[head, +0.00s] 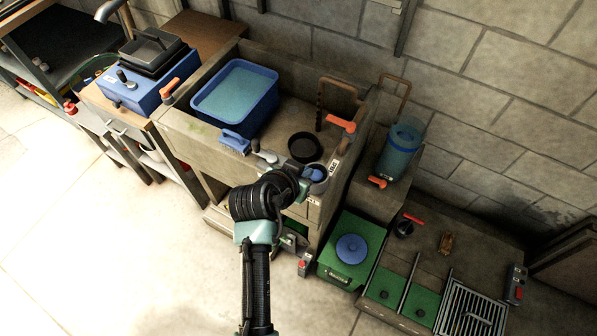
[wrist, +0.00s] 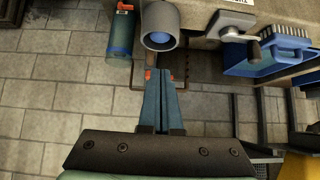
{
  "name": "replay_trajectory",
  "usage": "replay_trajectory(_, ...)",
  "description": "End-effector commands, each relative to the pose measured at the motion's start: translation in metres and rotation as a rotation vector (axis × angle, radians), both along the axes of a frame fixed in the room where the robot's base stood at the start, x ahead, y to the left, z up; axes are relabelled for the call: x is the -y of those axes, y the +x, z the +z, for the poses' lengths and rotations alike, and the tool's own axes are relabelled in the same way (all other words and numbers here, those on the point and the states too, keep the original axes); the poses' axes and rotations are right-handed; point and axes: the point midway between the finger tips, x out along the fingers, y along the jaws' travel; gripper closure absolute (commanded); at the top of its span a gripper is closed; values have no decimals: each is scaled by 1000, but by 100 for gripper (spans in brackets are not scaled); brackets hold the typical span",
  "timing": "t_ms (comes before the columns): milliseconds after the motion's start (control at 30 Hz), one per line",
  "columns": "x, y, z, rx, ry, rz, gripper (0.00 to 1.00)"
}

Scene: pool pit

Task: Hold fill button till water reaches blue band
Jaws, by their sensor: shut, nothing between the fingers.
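The blue fill button (wrist: 158,39) sits in a grey round housing (wrist: 158,15) at the top of the wrist view. In the head view the grey housing (head: 319,172) is at the front edge of the stone sink. My gripper (wrist: 160,76) is shut and empty. Its fingertips show just below the button in the wrist view, apart from it in the picture; I cannot tell the depth. A see-through blue cylinder (head: 399,150) stands right of the sink, and it shows in the wrist view (wrist: 119,34).
A blue tub of water (head: 274,86) and a black bowl (head: 305,148) stand in the sink. A blue brush (head: 235,142) lies on its front rim. A green box with a blue lid (head: 352,249) stands below right. The floor at left is clear.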

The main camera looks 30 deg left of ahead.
Motion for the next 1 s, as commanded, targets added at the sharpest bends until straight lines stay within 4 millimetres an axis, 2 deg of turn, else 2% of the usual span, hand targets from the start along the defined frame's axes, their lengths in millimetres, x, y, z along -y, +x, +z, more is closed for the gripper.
replay_trajectory(100, 0, -12, 12, 1, 0, 1, 100)
replay_trajectory(300, -1, -23, 24, 2, 0, 1, 100)
replay_trajectory(1000, -1, -25, 26, 2, 0, 0, 100)
